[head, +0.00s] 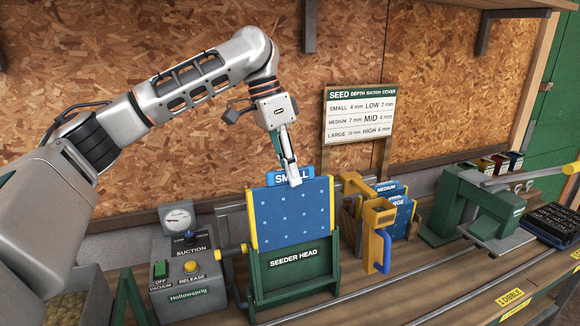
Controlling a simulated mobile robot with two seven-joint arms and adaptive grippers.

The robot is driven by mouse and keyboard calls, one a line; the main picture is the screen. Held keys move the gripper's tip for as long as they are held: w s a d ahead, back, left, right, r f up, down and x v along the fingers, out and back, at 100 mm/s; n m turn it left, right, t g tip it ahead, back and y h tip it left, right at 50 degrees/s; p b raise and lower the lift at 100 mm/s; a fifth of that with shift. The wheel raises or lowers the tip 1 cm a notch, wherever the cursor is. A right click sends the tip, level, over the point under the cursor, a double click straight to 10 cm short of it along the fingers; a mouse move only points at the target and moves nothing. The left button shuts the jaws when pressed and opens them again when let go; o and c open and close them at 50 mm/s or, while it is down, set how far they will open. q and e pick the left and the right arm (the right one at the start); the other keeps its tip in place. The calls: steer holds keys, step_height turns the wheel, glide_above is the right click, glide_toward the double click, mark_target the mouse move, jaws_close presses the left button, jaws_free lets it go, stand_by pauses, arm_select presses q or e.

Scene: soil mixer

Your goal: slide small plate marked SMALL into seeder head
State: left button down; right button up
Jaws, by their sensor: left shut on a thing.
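The blue plate (293,218) with the SMALL label tab at its top stands upright between the yellow side rails of the green seeder head (293,270). Its lower edge is hidden behind the seeder head's front. My left gripper (294,178) reaches down from above and is shut on the plate at its label tab, covering part of the lettering. I cannot tell whether the plate is fully seated. My right gripper is not in view.
A suction control box (187,262) with a gauge stands left of the seeder head. A rack of MEDIUM and LARGE plates (399,215) is to the right. A green press (470,210) and dark seed tray (553,226) stand farther right. A sign (358,115) stands behind.

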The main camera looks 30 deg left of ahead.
mark_target(293, 215)
arm_select(q)
steer(key=shift+d+f, duration=0.1)
steer(key=shift+f, duration=0.5)
steer(key=shift+s+d+f, duration=0.1)
steer(key=shift+s+f, duration=0.05)
steer(key=shift+f, duration=0.85)
steer(key=shift+s+d+f, duration=0.1)
steer(key=shift+f, duration=1)
steer(key=shift+s+a+x, duration=0.1)
steer(key=shift+s+x, duration=0.1)
steer(key=shift+x, duration=0.7)
steer(key=shift+s+a+x, duration=0.15)
steer(key=shift+s+x, duration=0.05)
steer(key=shift+x, duration=0.75)
steer(key=shift+f, duration=0.2)
steer(key=shift+s+d+f, duration=0.1)
steer(key=shift+f, duration=0.25)
